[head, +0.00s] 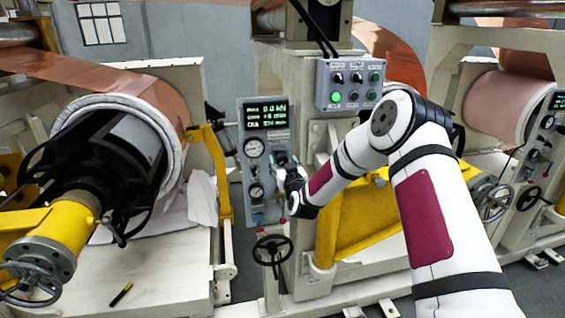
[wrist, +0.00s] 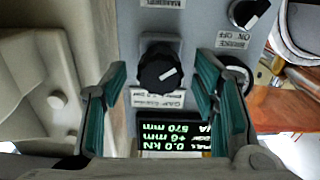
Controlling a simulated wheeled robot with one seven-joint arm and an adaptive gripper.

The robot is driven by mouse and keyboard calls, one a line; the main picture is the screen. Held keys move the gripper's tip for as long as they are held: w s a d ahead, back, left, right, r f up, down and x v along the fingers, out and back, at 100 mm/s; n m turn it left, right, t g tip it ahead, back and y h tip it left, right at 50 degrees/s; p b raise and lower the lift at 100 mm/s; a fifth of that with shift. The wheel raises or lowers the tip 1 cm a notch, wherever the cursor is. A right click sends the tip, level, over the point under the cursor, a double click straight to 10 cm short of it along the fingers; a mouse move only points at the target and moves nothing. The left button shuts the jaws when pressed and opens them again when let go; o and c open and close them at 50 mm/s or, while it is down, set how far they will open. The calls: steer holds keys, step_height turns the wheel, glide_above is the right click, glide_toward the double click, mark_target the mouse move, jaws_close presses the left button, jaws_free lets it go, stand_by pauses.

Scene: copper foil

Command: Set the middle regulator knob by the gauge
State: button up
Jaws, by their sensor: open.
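The grey control panel (head: 267,207) stands left of my forearm in the head view. In the wrist view, which looks upside down, a black knob (wrist: 159,68) with a white pointer line lies between the open teal-padded fingers of my gripper (wrist: 163,67). Clear space shows on both sides of the knob. I cannot tell whether this is the middle regulator knob.
In the wrist view another knob (wrist: 247,12) sits at upper right, by the right finger. A grey button box (head: 350,84) hangs above my arm. A black handwheel (head: 273,250) sits below the panel. A copper roll (head: 160,92) is at left.

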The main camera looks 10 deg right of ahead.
steer(key=shift+w, duration=0.7)
steer(key=c, duration=1.1)
steer(key=shift+c, duration=0.2)
steer(key=shift+m, duration=0.3)
steer(key=m, duration=0.3)
steer(key=shift+m, duration=0.3)
steer(key=m, duration=0.4)
steer(key=shift+m, duration=0.3)
steer(key=m, duration=0.4)
steer(key=shift+m, duration=0.3)
steer(key=m, duration=0.4)
